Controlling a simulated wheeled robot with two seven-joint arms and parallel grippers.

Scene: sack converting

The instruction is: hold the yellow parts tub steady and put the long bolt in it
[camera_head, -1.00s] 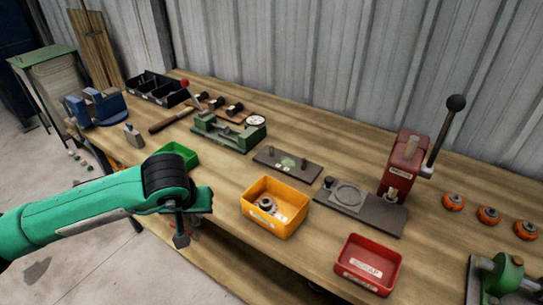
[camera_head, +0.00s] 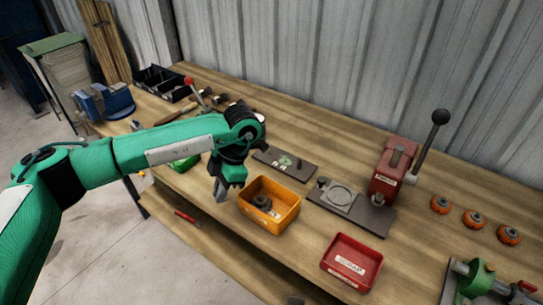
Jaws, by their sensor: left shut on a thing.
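The yellow parts tub (camera_head: 284,221) stands on the wooden bench near its front edge, with dark ring-like parts (camera_head: 261,203) inside. My left gripper (camera_head: 222,191) points down at the tub's left end, shut on its wall; the contact is partly hidden by the gripper itself. I cannot pick out the long bolt in this view. My right gripper is not in view.
A red scrap tray (camera_head: 352,285) stands to the right of the tub. Behind are a flat dark plate (camera_head: 270,157) and a red lever press (camera_head: 390,178). Several orange round parts (camera_head: 473,219) lie at right. Bare bench (camera_head: 310,232) lies between tub and tray.

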